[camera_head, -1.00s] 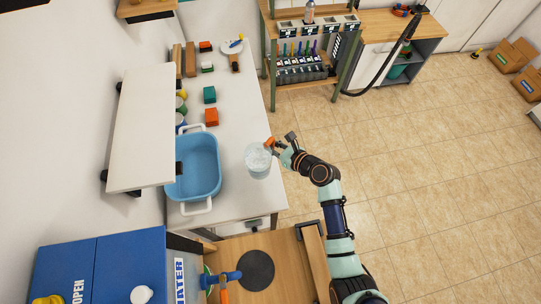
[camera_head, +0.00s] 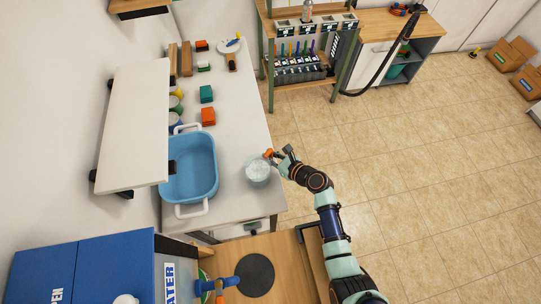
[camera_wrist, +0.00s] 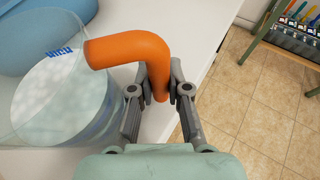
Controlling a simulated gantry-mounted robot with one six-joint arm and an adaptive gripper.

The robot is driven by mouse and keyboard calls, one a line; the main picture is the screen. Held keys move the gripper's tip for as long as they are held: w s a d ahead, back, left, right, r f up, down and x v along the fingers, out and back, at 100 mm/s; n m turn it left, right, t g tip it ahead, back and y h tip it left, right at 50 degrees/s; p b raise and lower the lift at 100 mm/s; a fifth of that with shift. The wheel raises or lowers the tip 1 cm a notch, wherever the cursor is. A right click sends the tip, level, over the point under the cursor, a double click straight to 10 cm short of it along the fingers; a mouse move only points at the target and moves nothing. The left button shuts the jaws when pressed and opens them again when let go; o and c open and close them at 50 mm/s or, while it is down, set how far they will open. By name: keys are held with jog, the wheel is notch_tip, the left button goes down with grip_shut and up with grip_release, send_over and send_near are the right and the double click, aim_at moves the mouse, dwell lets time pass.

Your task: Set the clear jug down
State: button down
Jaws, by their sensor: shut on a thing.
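The clear jug (camera_head: 258,172) is at the right edge of the white counter, right of the blue tub (camera_head: 190,168). It holds pale, whitish contents. In the wrist view the jug (camera_wrist: 60,100) fills the left side, with a blue mark near its rim. Its orange handle (camera_wrist: 128,48) bends down between my fingers. My gripper (camera_wrist: 160,85) is shut on this handle; in the head view my gripper (camera_head: 280,157) reaches in from the right. The jug looks upright. I cannot tell whether its base touches the counter.
The white counter (camera_head: 235,120) has bare surface behind the jug. A white shelf (camera_head: 135,125) overhangs the left side. A wooden stand with a dark disc (camera_head: 255,274) and a blue cabinet (camera_head: 90,275) are in front.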

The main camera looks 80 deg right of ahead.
jog(key=c, duration=1.1)
grip_release()
jog(key=shift+f, duration=0.1)
jog(key=shift+c, duration=0.2)
jog(key=shift+r, duration=0.25)
jog(key=p+v, duration=0.2)
jog(key=v, duration=1)
jog(key=shift+f, duration=0.1)
